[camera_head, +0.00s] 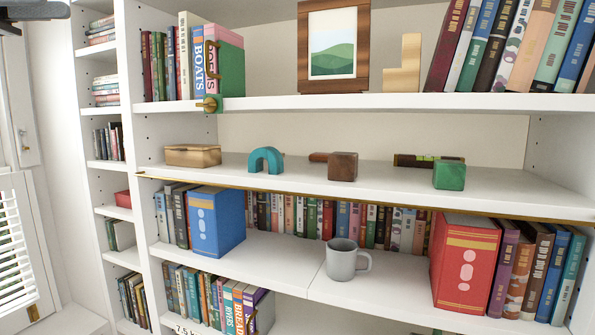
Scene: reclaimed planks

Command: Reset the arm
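No gripper fingers show in the head view. A dark grey part cut off at the top left corner may belong to my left arm, but I cannot tell. Nothing of my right arm shows. On the middle shelf (395,185) stand a tan box (193,155), a teal arch (266,160), a brown cube (343,166) and a green cube (449,175), apart from each other. A grey mug (343,262) stands upright on the shelf below, between a blue binder (216,221) and a red binder (466,264).
The upper shelf (340,103) holds a framed picture (333,44), a tan L-shaped block (403,64) and books at both ends. A narrow bookcase (102,165) stands at the left beside window blinds (15,245). The shelf around the mug has free room.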

